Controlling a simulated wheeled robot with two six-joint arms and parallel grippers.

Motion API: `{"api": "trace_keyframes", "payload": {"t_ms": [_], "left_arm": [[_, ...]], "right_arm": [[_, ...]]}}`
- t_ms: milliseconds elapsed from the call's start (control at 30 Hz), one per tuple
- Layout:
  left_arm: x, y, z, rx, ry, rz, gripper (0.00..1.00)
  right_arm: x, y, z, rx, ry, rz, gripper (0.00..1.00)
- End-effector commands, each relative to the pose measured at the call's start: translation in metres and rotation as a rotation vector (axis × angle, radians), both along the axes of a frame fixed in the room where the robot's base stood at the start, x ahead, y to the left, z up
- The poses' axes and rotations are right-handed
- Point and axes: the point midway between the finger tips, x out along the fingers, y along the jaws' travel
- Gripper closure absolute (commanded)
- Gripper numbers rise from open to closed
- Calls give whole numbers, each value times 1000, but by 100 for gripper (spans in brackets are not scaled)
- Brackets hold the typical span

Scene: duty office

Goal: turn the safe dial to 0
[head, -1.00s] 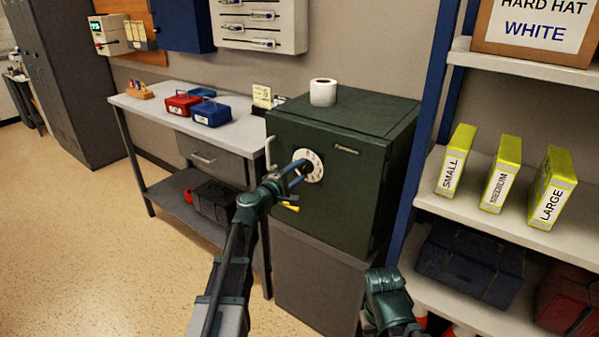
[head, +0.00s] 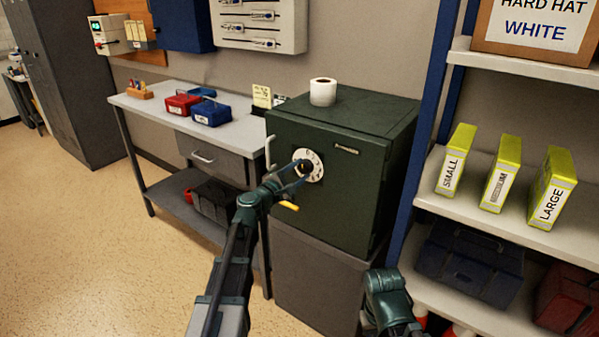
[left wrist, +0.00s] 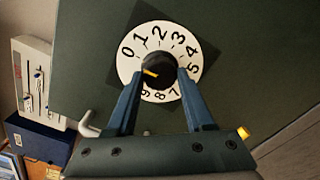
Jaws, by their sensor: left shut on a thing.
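The dark green safe (head: 345,195) stands on a grey cabinet. Its round white dial (head: 316,170) is on the front face, with black digits around a dark knob. In the left wrist view the dial (left wrist: 131,68) shows its knob (left wrist: 162,66) with a yellow pointer aimed left, between 0 and 9, a little below the 0. My left gripper (head: 301,169) is shut on the knob, with one finger on each side of it in the left wrist view (left wrist: 160,73). Part of my right arm shows at the bottom of the head view; its fingers do not show.
A grey lever handle (head: 270,152) sticks out left of the dial. A paper roll (head: 323,92) stands on the safe. A workbench (head: 148,106) is on the left, a shelf unit (head: 520,228) on the right. The floor at left is clear.

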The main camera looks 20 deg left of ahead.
Motion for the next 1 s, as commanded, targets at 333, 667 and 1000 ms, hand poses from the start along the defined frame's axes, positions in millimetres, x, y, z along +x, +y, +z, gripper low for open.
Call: {"api": "trace_keyframes", "payload": {"t_ms": [333, 667, 1000], "left_arm": [[0, 0, 0, -2, 1, 0, 42], [0, 0, 0, -1, 0, 0, 17], [-32, 10, 0, -1, 1, 2, 17]], "right_arm": [[0, 0, 0, 0, 0, 0, 100], [0, 0, 0, 0, 0, 0, 100], [0, 0, 0, 0, 0, 0, 100]]}}
